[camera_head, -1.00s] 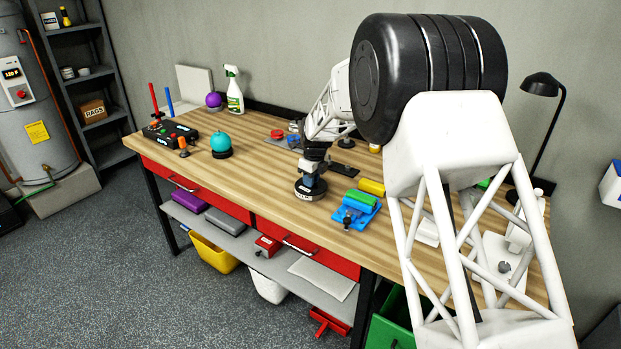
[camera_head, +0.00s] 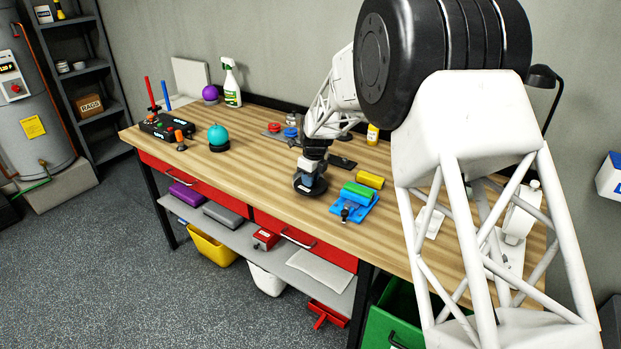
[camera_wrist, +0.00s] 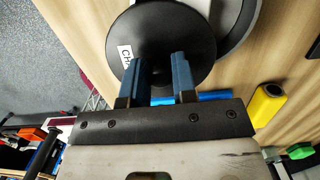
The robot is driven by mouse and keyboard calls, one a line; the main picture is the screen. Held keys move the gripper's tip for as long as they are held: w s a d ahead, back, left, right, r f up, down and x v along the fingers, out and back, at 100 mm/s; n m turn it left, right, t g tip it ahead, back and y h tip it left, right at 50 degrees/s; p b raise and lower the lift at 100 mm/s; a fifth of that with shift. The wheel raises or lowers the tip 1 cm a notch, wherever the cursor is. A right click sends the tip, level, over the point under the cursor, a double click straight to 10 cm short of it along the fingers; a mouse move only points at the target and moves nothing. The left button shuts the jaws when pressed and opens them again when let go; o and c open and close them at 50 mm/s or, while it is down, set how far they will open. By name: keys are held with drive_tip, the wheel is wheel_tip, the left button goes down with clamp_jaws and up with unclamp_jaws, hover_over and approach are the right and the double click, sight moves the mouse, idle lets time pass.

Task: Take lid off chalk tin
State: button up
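The chalk tin's lid is a black disc with a small white label, seen in the wrist view (camera_wrist: 150,30). My gripper (camera_wrist: 162,62) has its two blue fingers at the lid's middle. The fingers stand apart and appear shut on a dark grip there, which is hard to make out. Behind the lid, a grey round rim, apparently the tin (camera_wrist: 245,25), shows off to the upper right, so the lid looks offset from it. In the head view, the dark lid (camera_head: 310,187) is under my gripper (camera_head: 311,173) on the workbench, and the tin cannot be told apart.
A blue stand with a green roller (camera_head: 358,194) and a yellow cylinder (camera_head: 370,180) lie just right of the gripper. A teal ball (camera_head: 218,135) on a black base stands left, with clear wood (camera_head: 255,165) between. A black flat item (camera_head: 342,162) lies behind.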

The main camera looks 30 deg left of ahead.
drive_tip(key=o, duration=0.4)
drive_tip(key=shift+r, duration=0.1)
drive_tip(key=shift+d+r, duration=0.25)
drive_tip(key=shift+r, duration=1.65)
drive_tip(key=shift+d+r, duration=0.2)
drive_tip(key=shift+r, duration=1.7)
